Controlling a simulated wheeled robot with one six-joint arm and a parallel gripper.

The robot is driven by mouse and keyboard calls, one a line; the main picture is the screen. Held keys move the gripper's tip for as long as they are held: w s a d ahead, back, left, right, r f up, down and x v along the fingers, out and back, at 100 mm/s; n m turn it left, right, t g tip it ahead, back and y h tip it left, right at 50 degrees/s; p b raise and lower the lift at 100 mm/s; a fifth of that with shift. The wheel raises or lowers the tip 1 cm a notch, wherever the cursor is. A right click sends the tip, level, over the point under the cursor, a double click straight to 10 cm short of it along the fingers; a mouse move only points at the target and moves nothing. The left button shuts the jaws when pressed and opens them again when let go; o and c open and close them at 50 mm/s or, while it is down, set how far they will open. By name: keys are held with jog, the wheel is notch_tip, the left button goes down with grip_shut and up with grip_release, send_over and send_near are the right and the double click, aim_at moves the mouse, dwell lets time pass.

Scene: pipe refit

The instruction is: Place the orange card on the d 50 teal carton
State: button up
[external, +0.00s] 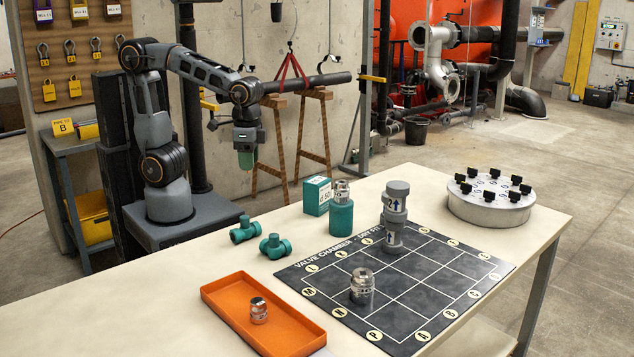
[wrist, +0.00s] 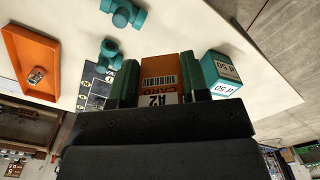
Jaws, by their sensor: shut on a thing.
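The orange card (wrist: 160,67) is between the two fingers of my gripper (wrist: 158,80) in the wrist view. It carries a barcode and the print "CARD A2", upside down there. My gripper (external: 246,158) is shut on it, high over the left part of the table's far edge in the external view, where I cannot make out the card. The teal carton (external: 316,196) marked d 50 stands on the table, to the right of and below my gripper. The carton also shows in the wrist view (wrist: 219,72), right of the fingers and apart from the card.
Two teal pipe fittings (external: 275,246) lie left of the carton. A teal cylinder (external: 341,219) with a metal fitting on top stands just right of it. A grey stacked piece (external: 394,220) and a metal fitting (external: 361,287) stand on the dark grid mat (external: 428,283). An orange tray (external: 222,307) lies in front.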

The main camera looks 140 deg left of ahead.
jog(key=s+a+r+n+p, duration=0.4)
jog(key=s+a+r+n, duration=0.15)
jog(key=a, duration=0.45)
jog(key=p, duration=0.2)
send_over(317, 180)
jog(key=shift+m, duration=0.25)
jog(key=f, duration=0.7)
jog(key=shift+s+d+f, duration=0.15)
jog(key=shift+s+f, duration=0.15)
jog(key=shift+s, duration=0.1)
jog(key=shift+w+a+f, duration=0.35)
jog(key=shift+f, duration=1.75)
jog(key=shift+f, duration=0.15)
jog(key=o, duration=0.9)
